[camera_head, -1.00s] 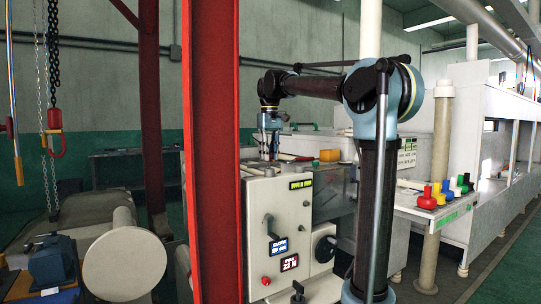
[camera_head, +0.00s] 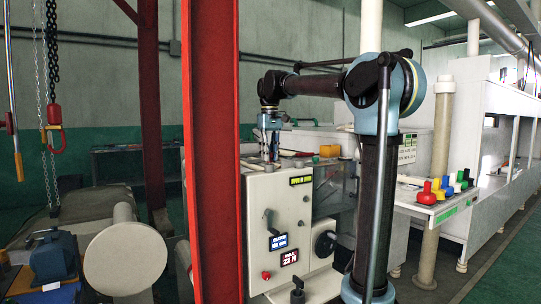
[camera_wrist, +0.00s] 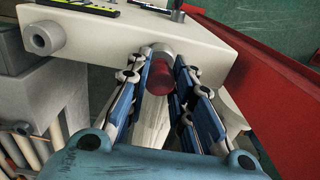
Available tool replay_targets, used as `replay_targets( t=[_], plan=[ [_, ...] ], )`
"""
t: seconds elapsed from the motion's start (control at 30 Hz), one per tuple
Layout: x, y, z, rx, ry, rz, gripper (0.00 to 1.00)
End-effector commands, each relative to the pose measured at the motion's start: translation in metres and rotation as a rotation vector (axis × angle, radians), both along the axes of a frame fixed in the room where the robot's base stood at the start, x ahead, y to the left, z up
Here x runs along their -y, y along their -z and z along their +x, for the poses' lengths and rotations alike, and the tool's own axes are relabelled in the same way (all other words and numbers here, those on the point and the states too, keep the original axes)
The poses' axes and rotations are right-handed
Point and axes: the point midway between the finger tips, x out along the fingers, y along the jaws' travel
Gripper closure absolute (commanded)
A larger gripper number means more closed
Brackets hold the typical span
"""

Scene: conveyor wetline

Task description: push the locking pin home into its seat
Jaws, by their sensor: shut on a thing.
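A dark red cylinder, seemingly the locking pin (camera_wrist: 159,76), shows between the blue-padded fingers of my gripper (camera_wrist: 170,78) in the wrist view. My gripper is shut on it. The far end of the pin meets a cream housing (camera_wrist: 105,38) at a rounded opening; the seat itself and how deep the pin sits are hidden. In the head view, my gripper (camera_head: 270,152) points down at the top of the cream control cabinet (camera_head: 290,215). The pin cannot be made out there.
A red steel post (camera_head: 212,150) stands close left of the cabinet. A hoist hook (camera_head: 54,135) hangs at the far left. A side shelf with coloured knobs (camera_head: 428,192) stands right of my arm. Another red beam (camera_wrist: 265,75) lies right of the housing.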

Motion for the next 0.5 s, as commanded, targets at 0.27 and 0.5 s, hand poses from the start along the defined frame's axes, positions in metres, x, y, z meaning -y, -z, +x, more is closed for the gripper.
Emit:
replay_targets(
  t=[0.27, 0.5],
  plan=[
    [0.0001, 0.005, 0.0, 0.0, 0.0, 0.0, 1.0],
    [0.0001, 0.0074, 0.0, 0.0, 0.0, 0.0, 0.6]
  ],
)
